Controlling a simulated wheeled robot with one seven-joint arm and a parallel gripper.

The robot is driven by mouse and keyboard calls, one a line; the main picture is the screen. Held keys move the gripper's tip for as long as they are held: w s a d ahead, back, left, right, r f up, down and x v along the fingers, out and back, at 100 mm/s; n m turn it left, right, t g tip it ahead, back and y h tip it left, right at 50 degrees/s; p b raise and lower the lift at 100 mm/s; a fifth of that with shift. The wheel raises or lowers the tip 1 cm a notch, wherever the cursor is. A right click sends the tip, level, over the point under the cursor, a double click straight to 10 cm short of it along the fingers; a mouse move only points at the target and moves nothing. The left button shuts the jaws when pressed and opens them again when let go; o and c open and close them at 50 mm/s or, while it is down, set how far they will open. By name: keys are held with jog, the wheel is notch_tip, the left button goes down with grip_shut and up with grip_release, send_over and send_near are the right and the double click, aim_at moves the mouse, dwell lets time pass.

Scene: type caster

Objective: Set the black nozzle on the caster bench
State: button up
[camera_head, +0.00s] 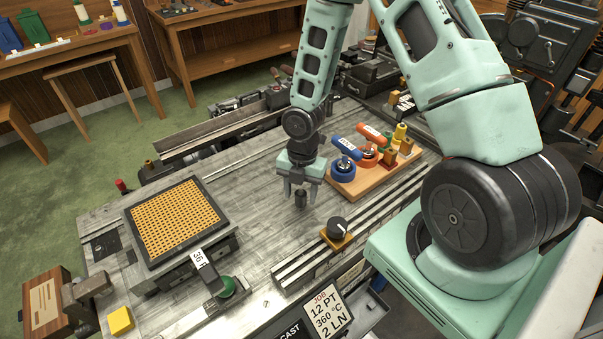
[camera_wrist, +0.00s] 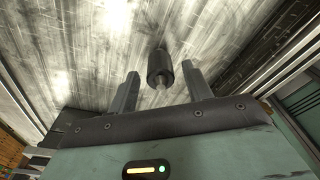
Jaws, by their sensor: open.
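The black nozzle (camera_head: 300,198) is a small dark cylinder on the grey metal caster bench (camera_head: 262,165), near its middle. It looks upright. In the wrist view the nozzle (camera_wrist: 159,68) shows a narrower lighter tip and lies ahead of the two fingers, near the gap between them. My gripper (camera_head: 301,190) points down over the bench, its fingers apart, with the nozzle at or just below the fingertips. The wrist view shows both fingers (camera_wrist: 160,82) spread, with visible space on each side of the nozzle. Whether the nozzle's base touches the bench is hard to tell.
A wooden rack (camera_head: 372,180) with blue, orange, green and yellow-topped parts stands just right of my gripper. A black knob (camera_head: 338,228) sits nearer the front rail. A framed orange grid (camera_head: 174,217) is at left. Bare bench lies between the grid and my gripper.

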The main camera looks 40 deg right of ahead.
notch_tip(320, 180, up, 10)
jog(key=d, duration=0.1)
jog(key=s+a+r+m, duration=0.7)
jog(key=s+a+m, duration=0.1)
jog(key=s+a, duration=0.1)
jog(key=s+a+r+m, duration=0.7)
jog(key=s+a+m, duration=0.2)
jog(key=a, duration=0.1)
jog(key=shift+a+r+t+h, duration=0.25)
jog(key=shift+t+h, duration=0.05)
jog(key=shift+t, duration=0.1)
jog(key=shift+s, duration=0.1)
notch_tip(320, 180, down, 5)
jog(key=b, duration=0.5)
